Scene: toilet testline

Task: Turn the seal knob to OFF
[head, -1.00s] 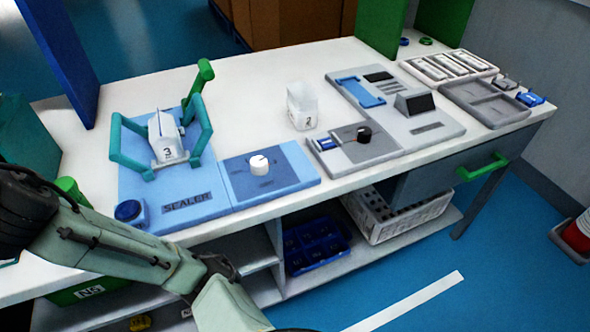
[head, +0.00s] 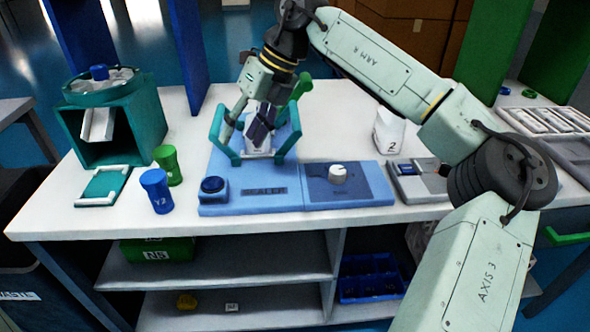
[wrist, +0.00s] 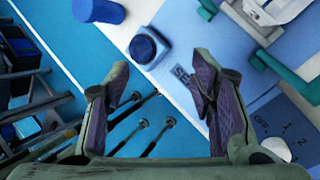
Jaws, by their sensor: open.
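The seal knob (head: 338,174) is a round white knob on the blue panel (head: 372,190) right of the sealer (head: 225,178). Its setting is too small to read. In the wrist view the knob (wrist: 276,147) is at the lower right, partly hidden by my gripper, with printed marks beside it. My gripper (head: 248,125) appears over the sealer's teal frame in the head view, left of the knob. It is open and empty in the wrist view (wrist: 163,80), its fingers wide apart. A white pouch (head: 259,148) in the sealer is partly covered by my gripper.
A blue button (head: 213,186) is at the sealer's front left corner. Blue (head: 157,190) and green (head: 168,165) cups stand left of it. A white pouch marked 2 (head: 389,130) and a grey device (head: 412,180) are to the right. The sealer's green lever (head: 298,88) rises behind.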

